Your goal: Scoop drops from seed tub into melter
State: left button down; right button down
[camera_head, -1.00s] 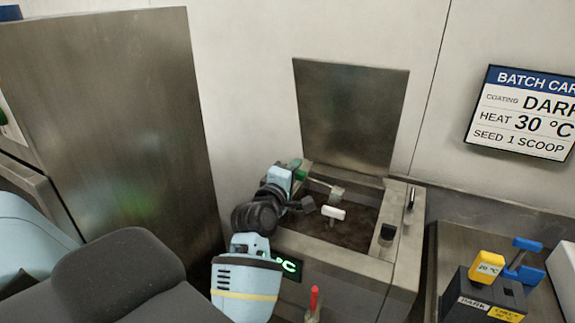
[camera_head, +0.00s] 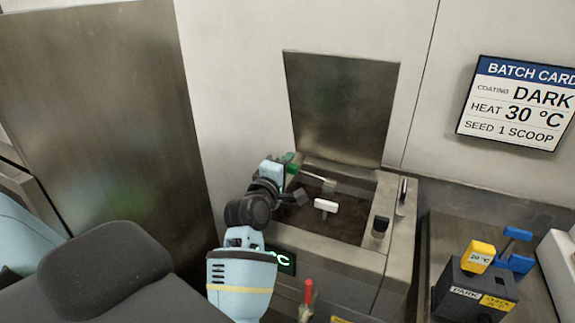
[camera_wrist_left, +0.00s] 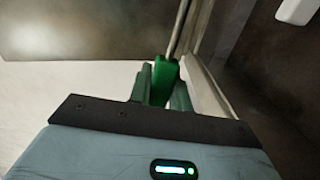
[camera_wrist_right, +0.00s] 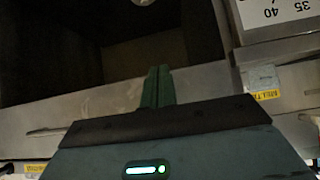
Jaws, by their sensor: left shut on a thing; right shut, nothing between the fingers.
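The melter (camera_head: 398,243) is a steel box with its lid (camera_head: 337,105) raised and a dark mass in its open well. My left gripper (camera_head: 284,171) is shut on the green handle of the scoop (camera_head: 291,161), above the left side of the well. The scoop's small head (camera_head: 328,184) reaches out over the well; I cannot tell whether it holds drops. The left wrist view shows the green handle (camera_wrist_left: 162,82) between the fingers. My right gripper (camera_wrist_right: 157,82) is shut and empty, seen only in the right wrist view. I cannot make out the seed tub.
A white T-shaped piece (camera_head: 326,205) stands in the well. A dark block (camera_head: 474,292) with yellow and blue pieces stands on the right counter. A red-tipped handle (camera_head: 308,291) is in front. A batch card (camera_head: 518,104) hangs on the wall. A tall steel panel (camera_head: 100,125) stands left.

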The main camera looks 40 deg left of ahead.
pick_arm(q)
jog(key=shift+r, duration=0.1)
jog(key=shift+d+r+m, duration=0.15)
jog(key=shift+r+m, duration=0.35)
jog(key=shift+r, duration=0.05)
jog(key=w+d+r+m, duration=0.2)
jog(key=d+r+m, duration=0.8)
jog(key=m, duration=0.6)
jog(key=shift+w+d+r, duration=0.15)
jog(key=shift+d+r, duration=0.05)
jog(key=shift+r, duration=0.8)
